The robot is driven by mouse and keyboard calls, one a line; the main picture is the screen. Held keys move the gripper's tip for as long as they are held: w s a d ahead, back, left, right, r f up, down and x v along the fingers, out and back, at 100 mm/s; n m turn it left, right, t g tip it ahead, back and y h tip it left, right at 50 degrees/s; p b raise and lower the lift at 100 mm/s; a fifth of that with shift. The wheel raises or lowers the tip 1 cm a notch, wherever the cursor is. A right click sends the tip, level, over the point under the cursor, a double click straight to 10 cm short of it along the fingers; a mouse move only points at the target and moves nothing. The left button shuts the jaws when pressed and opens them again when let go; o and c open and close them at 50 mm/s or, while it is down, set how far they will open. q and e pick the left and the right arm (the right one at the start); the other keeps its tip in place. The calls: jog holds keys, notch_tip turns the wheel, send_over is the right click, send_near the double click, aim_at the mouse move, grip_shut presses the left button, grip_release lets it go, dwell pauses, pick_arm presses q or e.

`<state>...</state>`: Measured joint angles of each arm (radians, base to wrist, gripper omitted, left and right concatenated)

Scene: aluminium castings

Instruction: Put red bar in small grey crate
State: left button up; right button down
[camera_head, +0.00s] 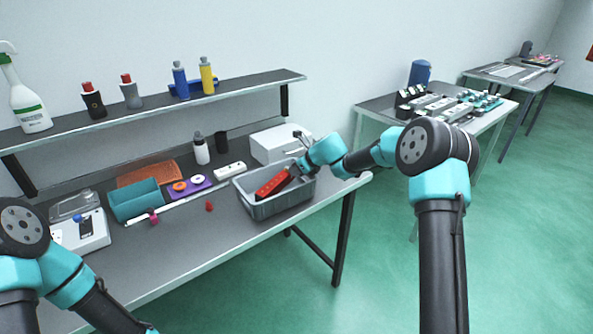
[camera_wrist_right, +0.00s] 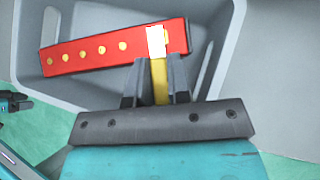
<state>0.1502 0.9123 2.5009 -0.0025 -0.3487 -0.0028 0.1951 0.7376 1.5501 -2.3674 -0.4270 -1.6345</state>
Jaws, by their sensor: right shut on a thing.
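The red bar (camera_head: 272,184) is in or just above the opening of the small grey crate (camera_head: 283,208), tilted in the head view. In the right wrist view the red bar (camera_wrist_right: 90,52) shows a row of several yellow dots and a pale patch near its right end. My right gripper (camera_head: 298,172) is shut on the bar near that end; its fingers (camera_wrist_right: 157,75) also show in the right wrist view. The crate's grey wall (camera_wrist_right: 62,105) surrounds the bar there. Whether the bar touches the crate floor I cannot tell.
Left of the crate on the table are a white power strip (camera_head: 230,170), a purple piece (camera_head: 190,188), a teal bin (camera_head: 136,203) and a small red object (camera_head: 209,206). A white box (camera_head: 280,143) stands behind the crate. A shelf (camera_head: 150,107) with bottles runs above.

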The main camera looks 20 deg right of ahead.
jog(key=shift+f, duration=0.75)
jog(key=c, duration=1.1)
grip_release()
jog(key=shift+r, duration=0.1)
jog(key=shift+r, duration=0.25)
jog(key=v, duration=1.2)
jog(key=shift+r, duration=0.25)
